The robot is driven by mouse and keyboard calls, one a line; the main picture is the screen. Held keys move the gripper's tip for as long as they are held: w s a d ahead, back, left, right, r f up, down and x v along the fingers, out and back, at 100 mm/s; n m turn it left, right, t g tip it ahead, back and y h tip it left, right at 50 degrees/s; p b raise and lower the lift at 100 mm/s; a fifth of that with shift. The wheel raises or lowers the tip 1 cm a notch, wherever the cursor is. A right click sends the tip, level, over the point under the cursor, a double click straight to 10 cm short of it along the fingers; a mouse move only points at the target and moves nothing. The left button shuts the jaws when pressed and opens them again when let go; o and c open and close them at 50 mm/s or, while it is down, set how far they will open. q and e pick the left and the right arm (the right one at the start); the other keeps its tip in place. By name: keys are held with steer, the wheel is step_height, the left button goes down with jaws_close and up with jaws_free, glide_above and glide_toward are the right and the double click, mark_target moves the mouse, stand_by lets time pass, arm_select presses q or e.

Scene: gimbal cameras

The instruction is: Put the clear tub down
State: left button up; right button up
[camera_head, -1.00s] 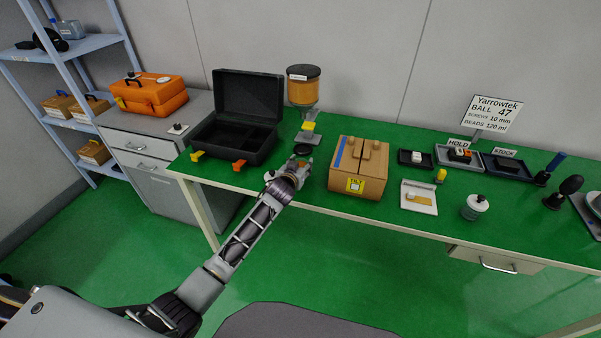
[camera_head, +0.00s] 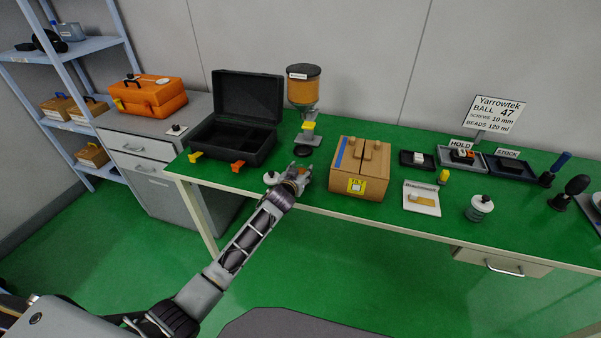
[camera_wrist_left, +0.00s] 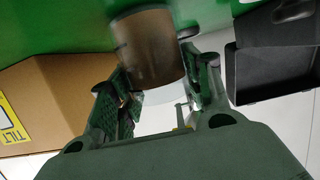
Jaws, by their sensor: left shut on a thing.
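The clear tub (camera_wrist_left: 150,50) shows in the left wrist view as a see-through cylinder, with brown contents in one part and a clear band at the other end. Dark marks run along its side. My left gripper (camera_wrist_left: 158,88) is shut on it, one finger on each side. In the head view my left gripper (camera_head: 300,176) is over the front edge of the green bench top (camera_head: 390,215), between the black case and the tan box. There the tub is mostly hidden by the gripper, and I cannot tell whether it touches the bench. My right gripper is out of view.
A hopper dispenser (camera_head: 304,88) stands behind the gripper. The open black case (camera_head: 247,95) is to the left and the tan box (camera_head: 345,185) close to the right. A small white-topped object (camera_head: 271,178) is just left of the gripper. Trays (camera_head: 513,172) lie farther right.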

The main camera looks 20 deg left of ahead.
arm_select(q)
steer(key=o, duration=1.3)
steer(key=shift+f, duration=0.1)
steer(key=shift+o, duration=0.2)
steer(key=v, duration=1.2)
steer(key=shift+p, duration=0.3)
